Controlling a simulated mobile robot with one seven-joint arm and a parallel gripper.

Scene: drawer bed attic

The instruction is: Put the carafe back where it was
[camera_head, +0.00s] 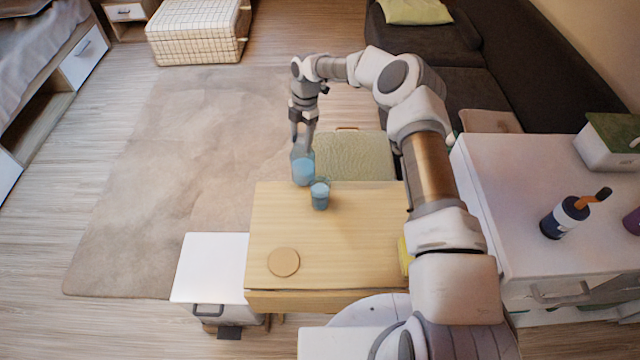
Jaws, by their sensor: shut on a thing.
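The carafe (303,172), clear with blue liquid, hangs upright below my gripper (301,142) near the far edge of the wooden table (350,245). My gripper points down and is shut on its upper part. I cannot tell whether the carafe's base touches the table. A glass (320,196) with blue liquid stands on the table close to the carafe, just right and nearer. A round tan coaster (283,262) lies bare at the table's near left.
A chair with a green seat (355,157) stands beyond the table. A white bin (210,268) is at the left. A white cabinet (540,190) at the right bears a dark bottle (563,219) and a box (606,150). The table's middle is clear.

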